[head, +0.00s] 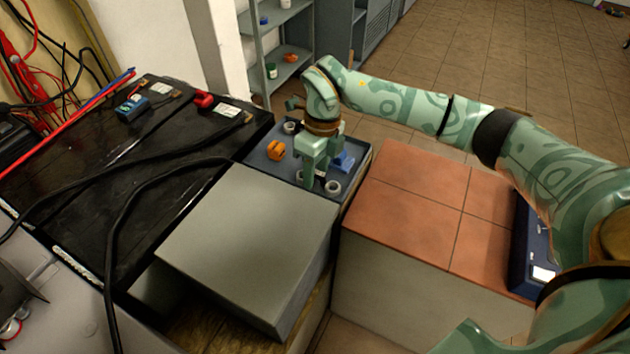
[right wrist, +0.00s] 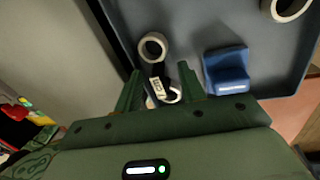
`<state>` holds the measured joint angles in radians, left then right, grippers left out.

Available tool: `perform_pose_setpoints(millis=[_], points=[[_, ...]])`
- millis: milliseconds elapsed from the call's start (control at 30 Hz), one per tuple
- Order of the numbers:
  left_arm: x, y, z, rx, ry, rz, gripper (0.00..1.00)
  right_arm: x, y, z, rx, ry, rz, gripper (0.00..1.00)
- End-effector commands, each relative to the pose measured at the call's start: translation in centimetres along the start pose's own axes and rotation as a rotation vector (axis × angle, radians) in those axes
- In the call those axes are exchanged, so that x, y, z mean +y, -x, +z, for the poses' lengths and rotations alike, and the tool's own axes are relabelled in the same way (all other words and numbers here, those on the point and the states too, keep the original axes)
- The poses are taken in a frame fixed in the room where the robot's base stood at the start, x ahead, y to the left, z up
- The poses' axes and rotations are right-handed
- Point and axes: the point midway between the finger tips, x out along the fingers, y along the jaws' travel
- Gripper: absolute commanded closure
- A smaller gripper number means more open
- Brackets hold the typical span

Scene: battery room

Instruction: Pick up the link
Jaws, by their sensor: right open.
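What looks like the link, a dark piece with a white label (right wrist: 157,87), lies on the grey tray between the fingers of my right gripper (right wrist: 160,74) in the right wrist view. Its lower end is partly hidden by the gripper. A pale ring (right wrist: 153,46) sits at its far end; I cannot tell if it is joined to it. In the head view my right gripper (head: 317,174) is open and low over the tray (head: 262,172), pointing down, and mostly hides the dark piece. My left gripper is not in view.
A blue block (head: 343,161) stands close right of the gripper. An orange item (head: 277,149) and pale rings (head: 333,187) share the tray.

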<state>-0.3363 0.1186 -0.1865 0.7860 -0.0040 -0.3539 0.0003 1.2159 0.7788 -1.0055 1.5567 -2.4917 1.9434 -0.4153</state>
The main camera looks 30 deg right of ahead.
Motion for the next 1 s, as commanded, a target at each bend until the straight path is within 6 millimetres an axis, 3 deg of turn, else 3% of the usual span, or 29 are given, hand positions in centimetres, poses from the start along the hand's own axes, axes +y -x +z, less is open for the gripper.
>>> perform_pose_setpoints(millis=[167,333,733,833,933,1000], points=[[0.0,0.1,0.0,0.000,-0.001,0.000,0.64,0.1,0.0,-0.1,0.001,0.001,-0.001,0.59],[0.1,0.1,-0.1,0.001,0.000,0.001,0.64,0.0,0.0,-0.1,0.001,0.000,-0.001,1.00],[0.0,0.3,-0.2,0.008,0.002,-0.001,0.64,0.1,0.6,0.0,-0.002,0.000,-0.002,1.00],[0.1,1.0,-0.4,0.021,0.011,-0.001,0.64,0.3,1.8,0.0,-0.004,0.000,-0.004,1.00],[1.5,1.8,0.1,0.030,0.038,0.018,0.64,0.7,4.0,0.0,-0.008,0.001,-0.006,1.00],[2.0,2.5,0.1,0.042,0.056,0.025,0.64,1.3,5.5,-1.1,-0.008,0.002,-0.005,1.00]])
